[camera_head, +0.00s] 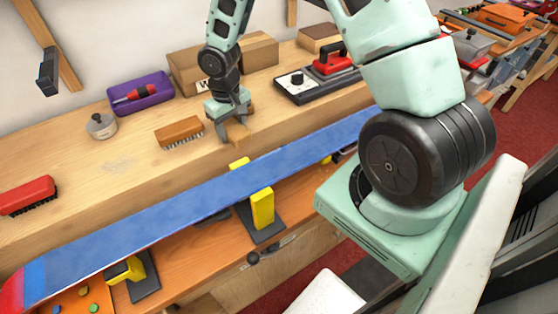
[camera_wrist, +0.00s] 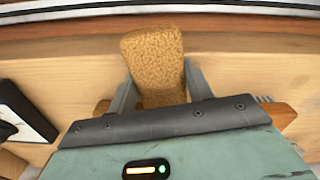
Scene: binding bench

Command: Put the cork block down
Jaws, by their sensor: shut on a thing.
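My gripper (camera_head: 233,122) points down over the wooden bench (camera_head: 130,165), near its front edge. It is shut on the cork block (camera_wrist: 153,62), a speckled brown block that stands out between the two fingers in the wrist view. In the head view the cork block (camera_head: 238,132) shows only in part, mostly hidden by the fingers. It is at or just above the bench top; I cannot tell whether it touches the wood.
A wooden brush (camera_head: 180,131) lies just left of my gripper. A purple tray (camera_head: 141,93), a metal pot (camera_head: 101,126) and a cardboard box (camera_head: 253,56) stand behind. A long blue ski (camera_head: 170,207) runs along the front.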

